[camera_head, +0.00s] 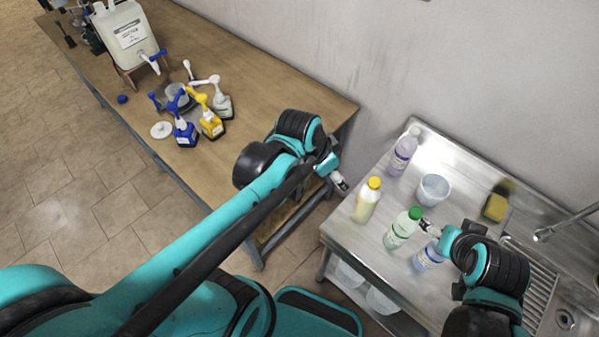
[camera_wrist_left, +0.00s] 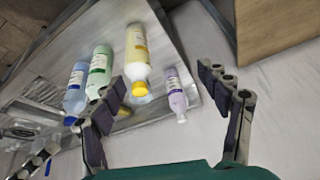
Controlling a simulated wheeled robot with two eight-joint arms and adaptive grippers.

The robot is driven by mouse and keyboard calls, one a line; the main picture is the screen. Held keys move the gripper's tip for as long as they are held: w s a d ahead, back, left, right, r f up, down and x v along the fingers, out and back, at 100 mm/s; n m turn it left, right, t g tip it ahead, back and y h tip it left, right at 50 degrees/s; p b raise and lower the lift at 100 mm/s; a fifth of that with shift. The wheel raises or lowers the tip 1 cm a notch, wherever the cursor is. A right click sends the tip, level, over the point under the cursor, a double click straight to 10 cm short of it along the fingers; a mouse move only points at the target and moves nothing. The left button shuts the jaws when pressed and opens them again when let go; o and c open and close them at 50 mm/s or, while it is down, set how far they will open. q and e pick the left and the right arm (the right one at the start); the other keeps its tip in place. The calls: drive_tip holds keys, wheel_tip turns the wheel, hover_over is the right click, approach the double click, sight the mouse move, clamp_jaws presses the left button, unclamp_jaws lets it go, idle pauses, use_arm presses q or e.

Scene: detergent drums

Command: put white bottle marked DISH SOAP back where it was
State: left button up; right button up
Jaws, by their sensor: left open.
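No label is readable, so I cannot tell which bottle is marked DISH SOAP. On the steel counter stand a cream bottle with yellow cap (camera_head: 366,203), a pale bottle with green cap (camera_head: 402,230), a blue bottle (camera_head: 428,257) and a purple bottle (camera_head: 402,154). The left wrist view also shows the yellow-capped (camera_wrist_left: 137,45), green-capped (camera_wrist_left: 98,72), blue (camera_wrist_left: 75,92) and purple (camera_wrist_left: 176,96) bottles. My left gripper (camera_head: 341,184) is open and empty, left of the yellow-capped bottle. My right gripper (camera_head: 429,227) is beside the green-capped bottle; its grip is unclear.
A grey cup (camera_head: 433,190), a yellow sponge (camera_head: 496,205) and a sink with faucet (camera_head: 565,222) are on the steel counter (camera_head: 345,234). A wooden table (camera_head: 260,95) holds a white jug (camera_head: 125,35) and several dispenser bottles (camera_head: 210,122). A gap separates the tables.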

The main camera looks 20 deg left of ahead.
use_arm(q)
drive_tip(key=s+a+r+n+t+y, duration=0.2)
drive_tip(key=s+a+n, duration=0.4)
drive_tip(key=n, duration=0.1)
drive_tip(key=shift+a+r+t, duration=0.2)
drive_tip(key=shift+a+t, duration=0.15)
drive_tip(key=shift+t, duration=0.05)
drive_tip(key=shift+w, duration=0.1)
